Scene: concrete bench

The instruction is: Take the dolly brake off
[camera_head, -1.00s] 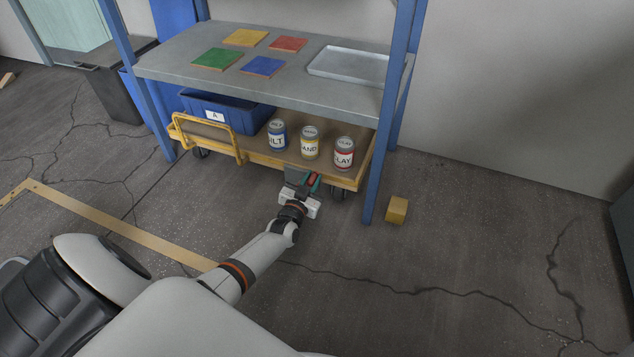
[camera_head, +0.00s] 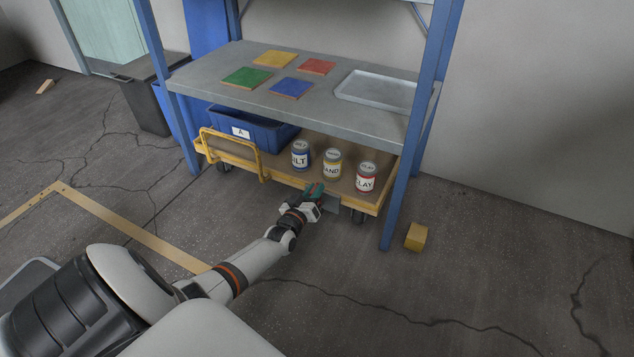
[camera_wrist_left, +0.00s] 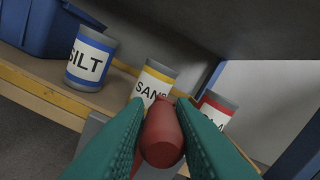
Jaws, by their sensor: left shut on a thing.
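The yellow dolly (camera_head: 300,181) stands under the grey bench. My left gripper (camera_head: 315,190) is at the dolly's front edge, below the cans. In the left wrist view its two green fingers (camera_wrist_left: 163,130) are closed on the red brake handle (camera_wrist_left: 162,137), with the handle's rounded end between them. A grey plate (camera_head: 332,204) hangs on the dolly's front, just right of the gripper. The handle is mostly hidden by the fingers in the head view. My right gripper is not in view.
On the dolly stand a SILT can (camera_head: 300,156), a SAND can (camera_head: 332,163), a CLAY can (camera_head: 366,177) and a blue bin (camera_head: 255,133). A blue bench leg (camera_head: 391,205) and a yellow block (camera_head: 416,237) are to the right. The floor in front is clear.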

